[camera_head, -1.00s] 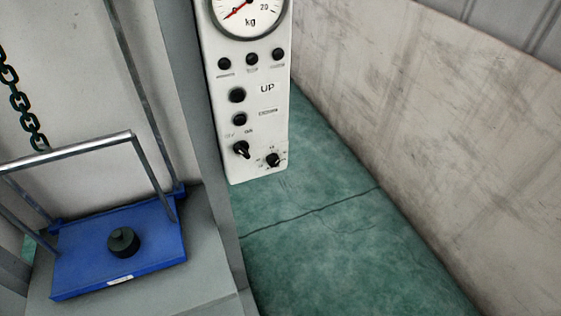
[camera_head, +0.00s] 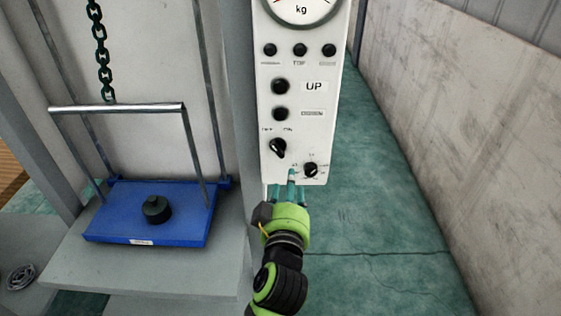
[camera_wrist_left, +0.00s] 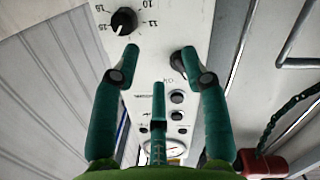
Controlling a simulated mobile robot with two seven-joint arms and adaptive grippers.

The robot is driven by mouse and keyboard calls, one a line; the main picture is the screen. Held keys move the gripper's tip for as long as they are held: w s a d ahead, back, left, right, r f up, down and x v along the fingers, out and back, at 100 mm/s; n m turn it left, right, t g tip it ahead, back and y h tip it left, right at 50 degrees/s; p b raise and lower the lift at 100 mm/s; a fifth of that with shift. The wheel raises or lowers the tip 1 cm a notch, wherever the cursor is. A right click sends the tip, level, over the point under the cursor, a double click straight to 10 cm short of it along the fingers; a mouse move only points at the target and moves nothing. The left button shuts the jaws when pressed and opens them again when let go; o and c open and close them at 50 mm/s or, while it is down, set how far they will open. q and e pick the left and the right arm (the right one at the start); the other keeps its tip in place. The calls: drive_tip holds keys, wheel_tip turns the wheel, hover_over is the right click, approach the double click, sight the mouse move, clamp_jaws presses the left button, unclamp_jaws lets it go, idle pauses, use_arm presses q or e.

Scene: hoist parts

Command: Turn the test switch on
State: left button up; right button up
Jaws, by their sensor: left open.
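The test switch (camera_head: 278,148) is a black rotary knob under small OFF and ON labels on the white control panel (camera_head: 298,130). I cannot tell for sure which label its pointer faces. My left gripper (camera_head: 287,182) has teal fingers. It is open and empty at the panel's lower edge, just below the switch in the head view. In the left wrist view the panel appears upside down. There the switch (camera_wrist_left: 178,62) is partly hidden behind the right fingertip of the gripper (camera_wrist_left: 160,55); I cannot tell whether they touch. My right gripper is not in view.
Black buttons (camera_head: 281,86) and a kg gauge (camera_head: 300,8) are above. A blue tray (camera_head: 190,222) with a dark weight (camera_head: 156,209) stands left.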

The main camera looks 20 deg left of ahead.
sight(279, 151)
use_arm(q)
drive_tip(key=w+a+r, duration=0.1)
drive_tip(key=w+a+r+n+y+p, duration=0.1)
drive_tip(key=r, duration=0.1)
drive_tip(key=w+a+r+n+p, duration=0.1)
drive_tip(key=w, duration=0.1)
drive_tip(key=shift+w+a+r+t, duration=0.1)
drive_tip(key=shift+a+r+t, duration=0.1)
drive_tip(key=shift+r+t, duration=0.15)
drive_tip(key=shift+w+a+f+p, duration=0.2)
drive_tip(key=shift+w+a+p, duration=0.1)
drive_tip(key=shift+w, duration=0.35)
drive_tip(key=shift+d, duration=0.1)
clamp_jaws()
